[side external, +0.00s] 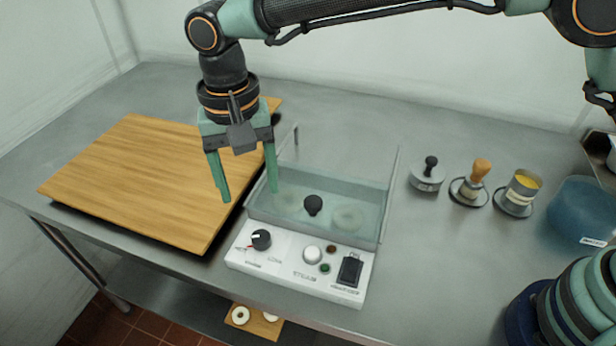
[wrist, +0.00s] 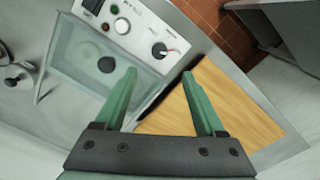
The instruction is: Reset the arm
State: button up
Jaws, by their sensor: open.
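My gripper (side external: 248,196) has green fingers spread apart with nothing between them. It points down above the gap between the wooden board (side external: 130,185) and the kettle machine (side external: 300,262). The kettle's clear lid (side external: 350,180) has a black knob (side external: 313,204). Pale round shapes show dimly through it. The front panel carries a black dial (side external: 261,239), a white knob, small red and green buttons and a black switch (side external: 350,270).
To the right on the steel table (side external: 450,270) stand a black-handled tool (side external: 428,174), a wooden-handled tool (side external: 472,183), a yellow-filled can (side external: 519,190) and a blue bowl (side external: 578,208). Two pale rings lie on a small board (side external: 256,322) below the table. The board's top is clear.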

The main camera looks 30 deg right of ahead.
jog(key=shift+r, duration=0.1)
jog(key=w+d+r+n+t+y, duration=0.1)
jog(key=d+r, duration=0.4)
jog(key=d, duration=0.4)
jog(key=w+d+r+t, duration=0.1)
jog(key=d+r, duration=0.3)
jog(key=d, duration=0.5)
jog(key=s+d+t, duration=0.2)
jog(key=s+d, duration=0.3)
jog(key=d, duration=0.4)
jog(key=s+d+n+t, duration=0.1)
jog(key=s+d, duration=0.4)
jog(key=d, duration=0.4)
jog(key=shift+s+d+f+n+t+h, duration=0.15)
jog(key=shift+s+f+n+t+h, duration=0.15)
jog(key=shift+f+t+h, duration=0.1)
jog(key=shift+r, duration=0.1)
